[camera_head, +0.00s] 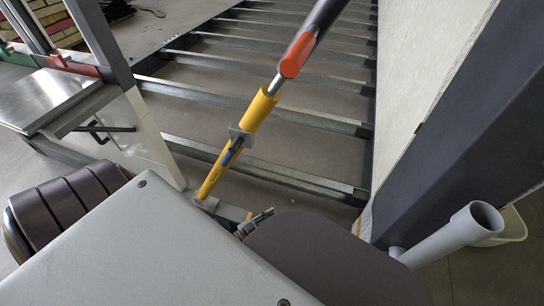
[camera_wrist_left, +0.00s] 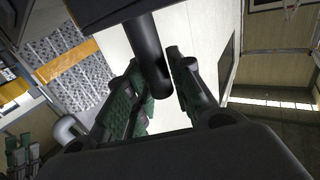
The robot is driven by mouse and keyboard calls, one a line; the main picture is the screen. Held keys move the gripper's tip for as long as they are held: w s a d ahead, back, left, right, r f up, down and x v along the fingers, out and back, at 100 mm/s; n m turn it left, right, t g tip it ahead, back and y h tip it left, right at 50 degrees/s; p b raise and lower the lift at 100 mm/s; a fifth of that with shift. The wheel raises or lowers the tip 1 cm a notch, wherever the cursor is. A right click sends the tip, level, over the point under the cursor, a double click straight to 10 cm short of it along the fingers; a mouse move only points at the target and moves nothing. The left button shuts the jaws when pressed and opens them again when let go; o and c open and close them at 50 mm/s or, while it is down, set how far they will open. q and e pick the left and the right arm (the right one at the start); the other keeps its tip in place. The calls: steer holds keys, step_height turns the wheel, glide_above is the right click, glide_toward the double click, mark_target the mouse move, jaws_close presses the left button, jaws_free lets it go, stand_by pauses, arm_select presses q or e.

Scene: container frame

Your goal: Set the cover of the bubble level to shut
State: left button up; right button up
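I cannot make out the bubble level or its cover for certain. A yellow pole (camera_head: 256,111) with a small blue part (camera_head: 232,153) below a metal bracket slopes across the middle of the head view.
An orange-red collar (camera_head: 297,55) sits higher on the sloping pole. Metal slats (camera_head: 265,61) cross the floor behind. A dark grey panel (camera_head: 462,135) stands at the right, with a grey pipe (camera_head: 450,238) below it. A metal-topped bench (camera_head: 48,97) is at the left.

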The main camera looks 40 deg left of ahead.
arm_select(q)
steer(key=o, duration=0.3)
steer(key=shift+s, duration=0.15)
steer(key=v, duration=1.1)
steer(key=shift+s, duration=0.3)
steer(key=shift+s+a+r, duration=0.1)
steer(key=shift+s, duration=0.05)
stand_by(0.6)
